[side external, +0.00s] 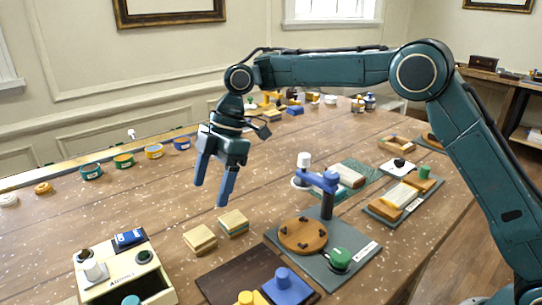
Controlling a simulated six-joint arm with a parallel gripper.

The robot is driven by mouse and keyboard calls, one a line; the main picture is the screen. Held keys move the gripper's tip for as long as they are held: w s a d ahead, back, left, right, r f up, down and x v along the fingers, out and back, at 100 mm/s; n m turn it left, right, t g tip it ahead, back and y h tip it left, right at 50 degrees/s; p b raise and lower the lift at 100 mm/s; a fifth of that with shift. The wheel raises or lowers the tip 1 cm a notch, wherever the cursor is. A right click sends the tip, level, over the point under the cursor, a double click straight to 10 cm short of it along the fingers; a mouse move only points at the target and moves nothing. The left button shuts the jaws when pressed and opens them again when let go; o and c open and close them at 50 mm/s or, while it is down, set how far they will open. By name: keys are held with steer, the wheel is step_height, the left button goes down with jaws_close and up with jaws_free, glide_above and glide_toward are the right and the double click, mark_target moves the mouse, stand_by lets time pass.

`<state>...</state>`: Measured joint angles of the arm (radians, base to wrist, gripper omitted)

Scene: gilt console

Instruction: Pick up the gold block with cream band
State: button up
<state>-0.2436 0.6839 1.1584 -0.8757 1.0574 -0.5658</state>
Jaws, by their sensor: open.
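A gold block with a paler, cream-looking band (200,239) lies on the wooden table in the front middle. A similar block with a teal band (233,223) lies just behind it to the right. My gripper (210,193) points down with its two blue fingers spread and nothing between them. In the picture it hangs above and behind the two blocks, apart from both. Its exact height over the table is hard to judge from this one view.
A grey board with a round wooden disc (303,236) and a blue-topped post (325,184) stands right of the blocks. A cream box (125,275) stands front left. Small coloured tubs (124,161) line the back left.

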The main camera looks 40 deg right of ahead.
glide_above(200, 234)
steer(key=d, duration=0.2)
steer(key=shift+w+d+f, duration=0.1)
steer(key=shift+f, duration=2.7)
steer(key=shift+x, duration=2.55)
steer(key=shift+d, duration=0.1)
steer(key=c, duration=1.1)
